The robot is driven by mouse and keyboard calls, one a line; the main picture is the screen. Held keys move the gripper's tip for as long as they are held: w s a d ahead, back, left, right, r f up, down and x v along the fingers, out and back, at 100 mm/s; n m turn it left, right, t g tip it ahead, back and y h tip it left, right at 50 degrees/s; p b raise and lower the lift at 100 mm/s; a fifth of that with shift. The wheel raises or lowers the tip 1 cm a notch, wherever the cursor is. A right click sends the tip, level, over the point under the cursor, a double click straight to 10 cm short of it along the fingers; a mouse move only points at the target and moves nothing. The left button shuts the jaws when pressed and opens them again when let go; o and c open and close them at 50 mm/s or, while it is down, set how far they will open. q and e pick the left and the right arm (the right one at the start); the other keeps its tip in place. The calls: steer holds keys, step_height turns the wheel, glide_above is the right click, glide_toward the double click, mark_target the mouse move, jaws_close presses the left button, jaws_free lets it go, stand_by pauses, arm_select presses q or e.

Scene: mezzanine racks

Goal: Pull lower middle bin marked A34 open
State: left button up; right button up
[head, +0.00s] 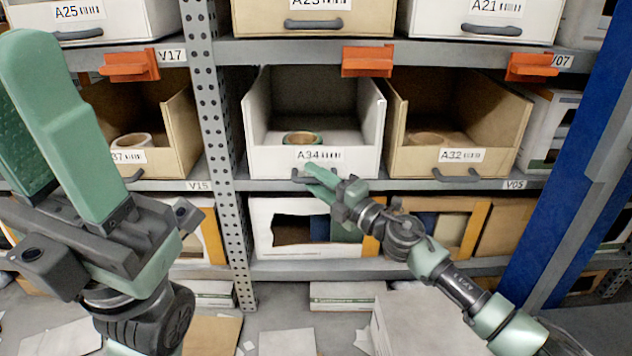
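The white bin marked A34 (275,158) stands on the middle shelf, open at the top, with a roll of tape (302,138) inside. Its label is on the low front wall, and its dark handle (285,180) is below the label, partly hidden by my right gripper. My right gripper (312,174) is at this handle, its fingers pointing at it. I cannot tell whether the fingers are closed around the handle or just touch it. My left gripper (62,135) is large in the left foreground, empty, with its two green fingers pointing up and apart.
Bin A32 (505,158) stands right of A34, and bin A37 (170,160) stands left beyond a perforated grey post (215,130). Orange clips (367,61) hang from the shelf edge above. Cartons fill the lower shelf. A blue upright (570,190) rises at the right. Papers and boxes litter the floor.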

jaws_close()
stand_by(1.4)
